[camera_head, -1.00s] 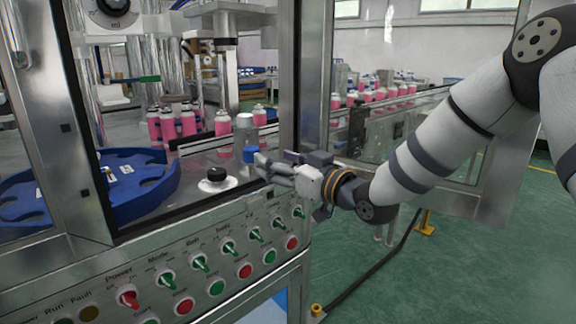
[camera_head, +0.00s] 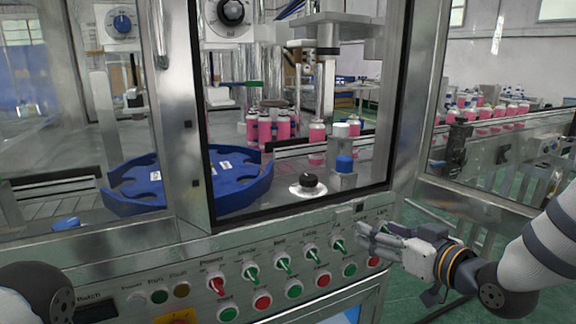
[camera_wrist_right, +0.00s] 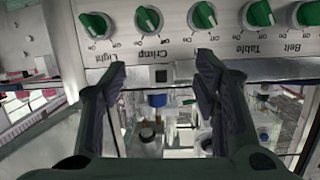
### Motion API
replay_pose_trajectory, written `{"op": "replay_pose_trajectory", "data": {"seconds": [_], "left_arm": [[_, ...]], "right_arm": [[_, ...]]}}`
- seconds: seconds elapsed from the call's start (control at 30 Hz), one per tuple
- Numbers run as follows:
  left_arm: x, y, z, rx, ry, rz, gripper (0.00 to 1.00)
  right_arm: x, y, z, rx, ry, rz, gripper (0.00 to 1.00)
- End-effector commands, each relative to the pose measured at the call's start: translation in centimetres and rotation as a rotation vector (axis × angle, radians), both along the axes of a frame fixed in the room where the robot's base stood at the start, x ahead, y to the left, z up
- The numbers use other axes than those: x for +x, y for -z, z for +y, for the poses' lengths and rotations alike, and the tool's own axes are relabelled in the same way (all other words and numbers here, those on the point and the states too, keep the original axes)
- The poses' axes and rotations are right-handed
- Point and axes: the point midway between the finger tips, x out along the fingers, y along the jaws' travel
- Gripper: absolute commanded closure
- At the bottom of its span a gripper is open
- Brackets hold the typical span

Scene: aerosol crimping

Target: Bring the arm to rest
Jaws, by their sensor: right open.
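My right gripper (camera_head: 364,238) is open and empty, in front of the right part of the control panel (camera_head: 200,262), below the machine's opening. In the right wrist view its two dark fingers (camera_wrist_right: 162,78) stand apart with nothing between them; panel switches and the opening show beyond. My right arm (camera_head: 520,268) comes in from the right edge of the head view. Of my left arm only a rounded link shows at the bottom left; the left gripper is out of view.
Pink cans (camera_head: 265,130) and a blue rotary table (camera_head: 140,187) are further in. The open glass door (camera_head: 500,175) stands right. Green floor lies beyond the arm.

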Motion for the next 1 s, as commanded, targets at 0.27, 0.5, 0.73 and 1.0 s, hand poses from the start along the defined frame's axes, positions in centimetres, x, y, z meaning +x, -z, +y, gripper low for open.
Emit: {"op": "replay_pose_trajectory", "data": {"seconds": [0.27, 0.5, 0.73, 1.0], "left_arm": [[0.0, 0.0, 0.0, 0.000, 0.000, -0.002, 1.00], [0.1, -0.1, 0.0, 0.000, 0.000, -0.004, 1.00], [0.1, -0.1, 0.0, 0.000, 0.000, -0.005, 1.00], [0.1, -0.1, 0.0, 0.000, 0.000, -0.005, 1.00]], "right_arm": [[-16.6, 22.8, 1.8, -0.068, 0.089, 0.731, 0.44], [-37.0, 30.8, 1.3, -0.194, 0.174, 1.296, 0.44], [-46.1, 30.9, 0.5, -0.271, 0.216, 1.531, 0.44], [-46.3, 30.8, 0.5, -0.273, 0.218, 1.539, 0.44]]}}
